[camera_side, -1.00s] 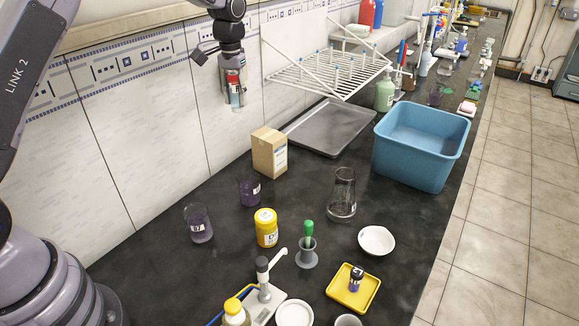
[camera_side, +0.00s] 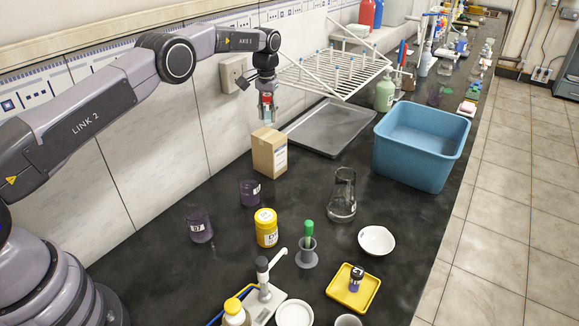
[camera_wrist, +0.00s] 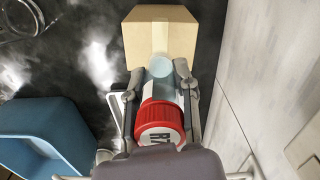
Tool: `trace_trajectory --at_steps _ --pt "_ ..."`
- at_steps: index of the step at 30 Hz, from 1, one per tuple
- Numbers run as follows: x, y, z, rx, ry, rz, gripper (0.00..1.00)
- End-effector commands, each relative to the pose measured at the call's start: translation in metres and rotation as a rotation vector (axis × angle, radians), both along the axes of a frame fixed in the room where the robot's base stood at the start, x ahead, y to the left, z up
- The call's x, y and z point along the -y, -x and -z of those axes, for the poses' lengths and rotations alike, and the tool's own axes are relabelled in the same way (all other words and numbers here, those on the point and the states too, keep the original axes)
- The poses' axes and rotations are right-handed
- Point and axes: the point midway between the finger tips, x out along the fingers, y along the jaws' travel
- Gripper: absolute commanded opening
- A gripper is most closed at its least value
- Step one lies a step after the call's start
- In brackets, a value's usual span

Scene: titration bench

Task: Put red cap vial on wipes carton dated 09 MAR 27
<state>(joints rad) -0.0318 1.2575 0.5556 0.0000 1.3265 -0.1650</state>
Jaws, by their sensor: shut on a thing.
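The red cap vial (camera_wrist: 160,118) is clasped between the two fingers of my gripper (camera_wrist: 160,90) in the wrist view. Its cap carries a label that is partly cut off. In the side view my gripper (camera_side: 268,108) is shut on the red cap vial (camera_side: 266,98) and holds it upright just above the carton. The tan wipes carton (camera_side: 268,153) stands on the bench by the wall with a white label on its side; the date is too small to read. In the wrist view the carton (camera_wrist: 150,35) lies beyond the vial's lower end.
A grey tray (camera_side: 308,143) and a white drying rack (camera_side: 315,80) are behind the carton. A blue tub (camera_side: 420,165) stands to the right. Purple beakers (camera_side: 249,192), a yellow jar (camera_side: 266,235) and a flask (camera_side: 342,205) stand in front.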

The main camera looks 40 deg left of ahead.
Motion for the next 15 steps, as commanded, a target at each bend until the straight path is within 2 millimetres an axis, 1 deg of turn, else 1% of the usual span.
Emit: trace_trajectory --at_steps 1,4,15 --pt "0.000 0.001 0.011 -0.005 0.000 0.000 0.01" --pt "0.000 0.001 0.024 -0.004 0.000 0.000 0.01" --pt "0.000 0.001 0.029 -0.003 0.001 0.000 0.01"
